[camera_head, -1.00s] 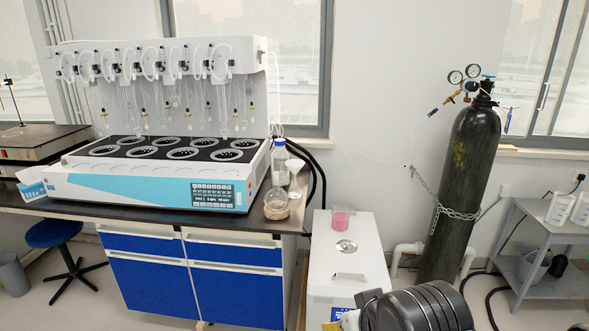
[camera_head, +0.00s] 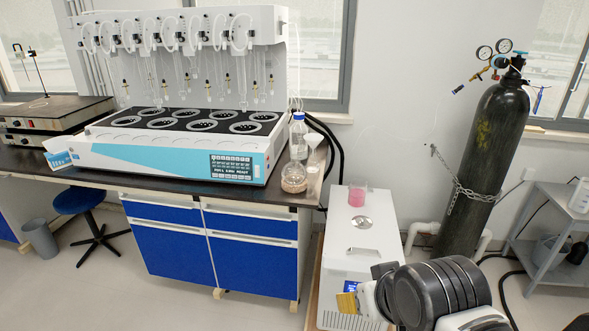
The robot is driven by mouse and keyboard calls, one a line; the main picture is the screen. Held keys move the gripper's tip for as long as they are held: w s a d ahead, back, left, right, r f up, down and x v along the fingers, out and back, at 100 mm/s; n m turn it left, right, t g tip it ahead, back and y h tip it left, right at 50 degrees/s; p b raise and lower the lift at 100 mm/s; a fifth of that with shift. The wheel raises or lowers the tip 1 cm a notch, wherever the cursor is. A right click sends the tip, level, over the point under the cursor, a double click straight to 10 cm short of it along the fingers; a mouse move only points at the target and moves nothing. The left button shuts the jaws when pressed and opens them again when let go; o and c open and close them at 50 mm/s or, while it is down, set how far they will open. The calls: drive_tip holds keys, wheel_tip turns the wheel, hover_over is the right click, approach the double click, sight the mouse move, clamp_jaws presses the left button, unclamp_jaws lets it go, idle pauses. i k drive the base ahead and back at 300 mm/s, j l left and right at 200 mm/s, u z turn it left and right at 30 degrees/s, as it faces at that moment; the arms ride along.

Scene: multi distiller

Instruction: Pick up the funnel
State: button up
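A small whitish, translucent funnel-like piece (camera_head: 314,139) shows at the right end of the dark bench, just right of a blue-capped clear bottle (camera_head: 299,138). It is small and partly blends with the wall, so its exact shape and support are hard to tell. A round glass flask (camera_head: 294,178) with brownish contents stands in front of the bottle. My black and white arm shows at the lower right, in front of the white unit and well away from the bench glassware.
A long distiller (camera_head: 185,140) with hanging glass tubes fills most of the bench. A white floor unit (camera_head: 350,225) bears a beaker of pink liquid (camera_head: 357,194). A chained black gas cylinder (camera_head: 485,150) and a grey cart (camera_head: 550,200) stand right. Floor is clear at front left.

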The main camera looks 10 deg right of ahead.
sight(313, 139)
drive_tip(key=i+j, duration=0.2)
drive_tip(key=i, duration=0.3)
drive_tip(key=i+j, duration=0.15)
drive_tip(key=i, duration=0.3)
drive_tip(key=i+j+z, duration=0.1)
drive_tip(key=i, duration=0.4)
drive_tip(key=i+j, duration=0.3)
drive_tip(key=i, duration=0.15)
drive_tip(key=i+j+z, duration=0.1)
drive_tip(key=i+j, duration=0.15)
drive_tip(key=i, duration=0.2)
